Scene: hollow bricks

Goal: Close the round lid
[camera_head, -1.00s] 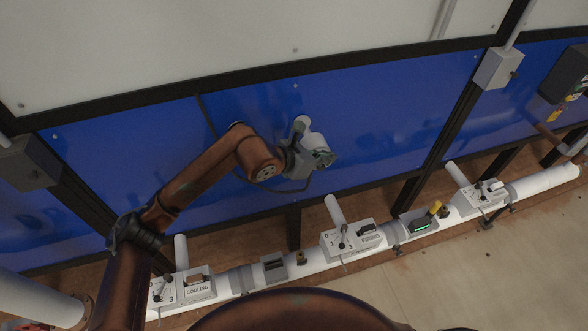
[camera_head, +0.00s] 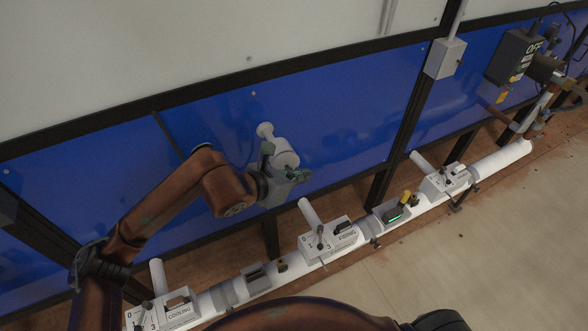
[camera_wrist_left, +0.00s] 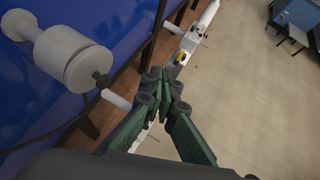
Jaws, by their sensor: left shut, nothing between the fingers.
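A white round fitting (camera_head: 286,152) stands out from the blue wall panel, with a pale round piece (camera_head: 265,130) beside it. In the left wrist view it is a thick white drum (camera_wrist_left: 82,66) with a dark knob on its end, on a stem from the panel. I cannot tell whether this is the round lid, or whether a lid is open. My left gripper (camera_head: 299,174) is just below and in front of the fitting. In the left wrist view its green fingers (camera_wrist_left: 163,78) are shut and empty, right of the drum and apart from it. My right gripper is not in view.
A white pipe (camera_head: 340,262) runs low along the wall with lever boxes such as the COOLING box (camera_head: 178,308) and FIRING box (camera_head: 335,236). A grey box (camera_head: 446,58) hangs on a dark post. The concrete floor (camera_head: 480,260) at right is clear.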

